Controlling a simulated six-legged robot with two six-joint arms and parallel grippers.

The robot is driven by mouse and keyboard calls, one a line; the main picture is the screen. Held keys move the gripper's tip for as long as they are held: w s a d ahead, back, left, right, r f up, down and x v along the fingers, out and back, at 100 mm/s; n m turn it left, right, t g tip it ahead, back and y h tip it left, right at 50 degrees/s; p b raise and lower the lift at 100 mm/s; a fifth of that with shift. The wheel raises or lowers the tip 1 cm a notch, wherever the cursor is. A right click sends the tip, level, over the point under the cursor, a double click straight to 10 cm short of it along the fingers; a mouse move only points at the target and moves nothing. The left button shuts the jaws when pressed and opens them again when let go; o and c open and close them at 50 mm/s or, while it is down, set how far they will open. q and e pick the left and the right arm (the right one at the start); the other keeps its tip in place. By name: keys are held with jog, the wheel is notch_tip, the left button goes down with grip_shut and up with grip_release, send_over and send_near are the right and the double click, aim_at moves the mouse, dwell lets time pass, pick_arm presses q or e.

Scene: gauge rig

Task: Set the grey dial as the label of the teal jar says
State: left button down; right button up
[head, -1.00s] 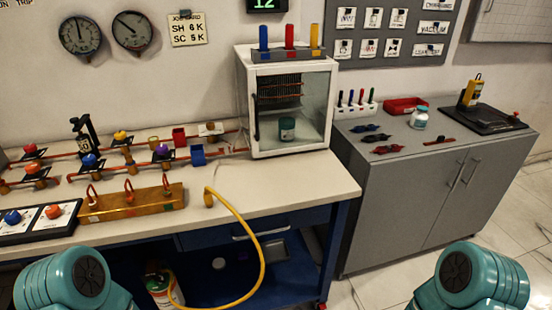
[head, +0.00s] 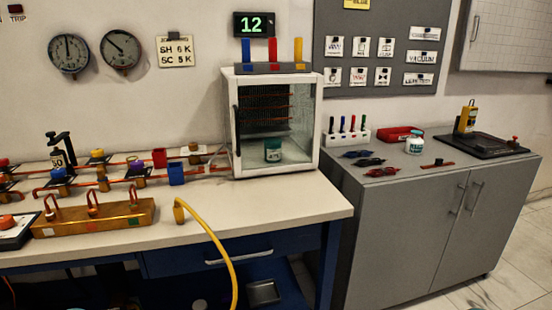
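A teal jar (head: 273,151) with a pale label stands upright inside the white glass-fronted cabinet (head: 314,130) on the bench. The label's writing is too small to read. A second jar (head: 414,146), white with a teal top and label, stands on the grey cupboard at the right. I cannot make out a grey dial that I can name for certain. Neither of my grippers is in view.
A brass block (head: 110,218) with hooks, red pipes with coloured knobs and a yellow hose (head: 213,238) occupy the bench (head: 290,205). Goggles (head: 372,161), markers, a red tray and a yellow meter (head: 467,118) lie on the grey cupboard (head: 400,225). The bench front is mostly clear.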

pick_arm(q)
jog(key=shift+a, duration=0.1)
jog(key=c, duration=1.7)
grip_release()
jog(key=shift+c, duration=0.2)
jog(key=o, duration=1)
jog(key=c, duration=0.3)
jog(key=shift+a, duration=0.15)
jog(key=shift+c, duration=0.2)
